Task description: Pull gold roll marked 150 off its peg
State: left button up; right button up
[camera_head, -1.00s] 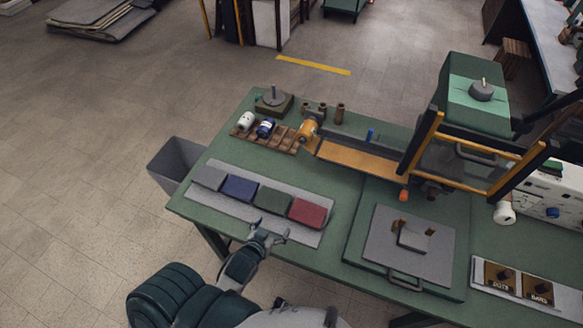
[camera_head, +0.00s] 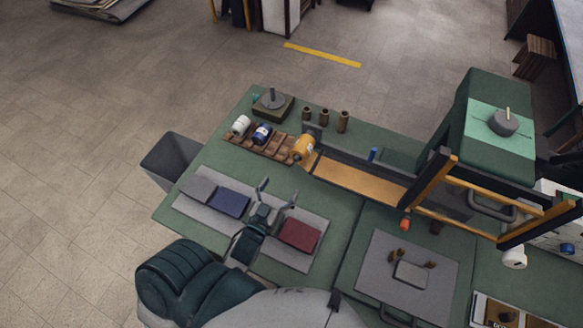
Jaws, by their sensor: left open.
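The gold roll (camera_head: 303,148) sits at the left end of the long rail with the orange-tan strip, beside the wooden rack. Its marking is too small to read, and its peg is hidden. My left gripper (camera_head: 276,194) is open and empty above the grey mat with the coloured covers, in front of the gold roll and apart from it. It hides the green cover. My right gripper is not in view.
The wooden rack (camera_head: 266,145) holds a white roll (camera_head: 240,125) and a blue roll (camera_head: 262,134). Several brown spools (camera_head: 342,122) stand behind the gold roll. A black-and-orange frame (camera_head: 430,190) stands at the right. A grey bin (camera_head: 170,160) is at the table's left.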

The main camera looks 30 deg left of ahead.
aim_at(302, 148)
pick_arm(q)
jog(key=w, duration=0.4)
jog(key=w+p, duration=0.1)
jog(key=w, duration=0.7)
jog(key=shift+w+r+p, duration=0.25)
jog(key=shift+p, duration=0.15)
jog(key=w, duration=0.3)
jog(key=shift+w+a+f, duration=0.1)
jog(key=shift+w+a, duration=0.05)
jog(key=shift+a, duration=0.25)
jog(key=shift+w+a+f, duration=0.1)
jog(key=shift+w+a, duration=0.15)
jog(key=shift+w, duration=0.15)
jog(key=shift+d, duration=0.2)
jog(key=shift+c, duration=0.2)
jog(key=shift+d, duration=0.15)
jog(key=c, duration=1.2)
jog(key=shift+c, duration=0.5)
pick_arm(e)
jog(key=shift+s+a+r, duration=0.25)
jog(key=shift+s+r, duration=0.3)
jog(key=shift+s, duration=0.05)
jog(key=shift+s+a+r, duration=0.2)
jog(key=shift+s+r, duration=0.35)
